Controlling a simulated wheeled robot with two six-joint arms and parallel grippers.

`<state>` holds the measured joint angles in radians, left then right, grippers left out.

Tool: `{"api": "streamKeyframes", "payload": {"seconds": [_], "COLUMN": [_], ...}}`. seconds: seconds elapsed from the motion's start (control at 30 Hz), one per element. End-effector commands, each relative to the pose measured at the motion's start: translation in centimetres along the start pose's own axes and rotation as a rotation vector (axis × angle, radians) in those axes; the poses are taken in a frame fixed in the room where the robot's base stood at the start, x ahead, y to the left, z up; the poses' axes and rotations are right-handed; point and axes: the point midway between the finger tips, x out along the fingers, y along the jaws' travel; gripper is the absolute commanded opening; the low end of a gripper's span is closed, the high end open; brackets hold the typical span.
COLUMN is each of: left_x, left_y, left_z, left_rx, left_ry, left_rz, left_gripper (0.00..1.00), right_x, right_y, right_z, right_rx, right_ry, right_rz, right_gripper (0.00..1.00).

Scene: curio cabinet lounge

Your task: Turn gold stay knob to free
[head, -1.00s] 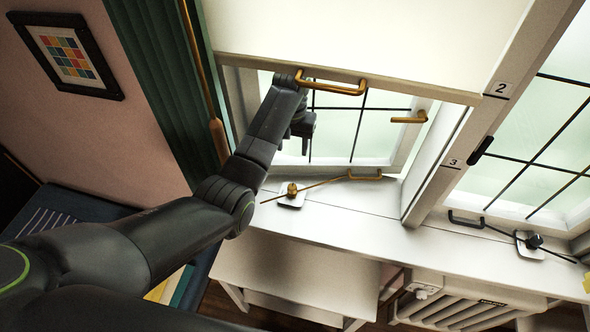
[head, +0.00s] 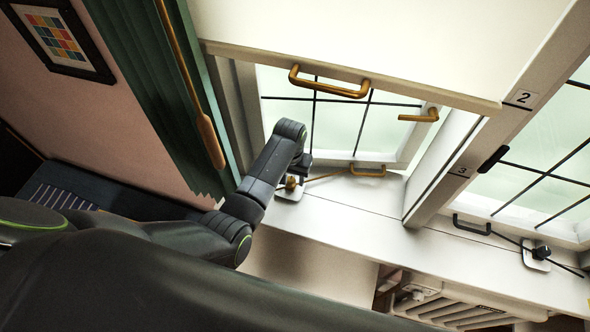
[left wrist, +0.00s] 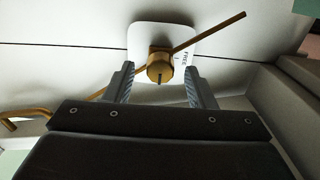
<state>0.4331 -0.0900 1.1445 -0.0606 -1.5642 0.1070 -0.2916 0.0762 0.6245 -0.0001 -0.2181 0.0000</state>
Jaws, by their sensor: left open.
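The gold stay knob (head: 291,184) sits on a white plate on the window sill, with a thin gold stay rod (head: 325,177) running through it. In the left wrist view the knob (left wrist: 160,66) lies between the fingertips of my left gripper (left wrist: 159,75). The fingers are open, one on each side, with gaps to the knob. The plate (left wrist: 146,30) carries the word FREE right of the knob. A dark mark on the knob points down in that picture. In the head view my left gripper (head: 298,168) is at the knob and partly hides it. My right gripper is out of view.
A gold window handle (head: 330,84) hangs above, under a white blind (head: 350,30). A green curtain (head: 160,100) is at left. A second stay with a black knob (head: 541,252) is at right. A radiator (head: 470,300) stands below the sill (head: 380,225).

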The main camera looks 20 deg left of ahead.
Motion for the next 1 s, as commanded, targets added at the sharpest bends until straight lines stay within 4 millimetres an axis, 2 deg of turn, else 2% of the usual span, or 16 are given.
{"api": "streamKeyframes", "payload": {"seconds": [0.1, 0.3, 0.63, 1.0], "left_x": [0.27, 0.25, 0.23, 0.21], "left_y": [-0.03, -0.02, -0.02, -0.02], "left_z": [0.19, 0.18, 0.15, 0.10], "left_rx": [0.000, 0.000, 0.000, -0.063], "left_ry": [0.000, 0.000, 0.001, 0.002], "left_rz": [0.000, 0.000, 0.000, 0.001], "left_gripper": [0.50, 0.49, 0.06, 0.05], "right_x": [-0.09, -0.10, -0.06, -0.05], "right_y": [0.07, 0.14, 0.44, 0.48], "right_z": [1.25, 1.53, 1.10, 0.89], "right_rx": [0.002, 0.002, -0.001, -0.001], "right_ry": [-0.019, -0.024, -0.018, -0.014], "right_rz": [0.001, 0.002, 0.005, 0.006], "right_gripper": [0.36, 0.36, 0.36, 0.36]}}
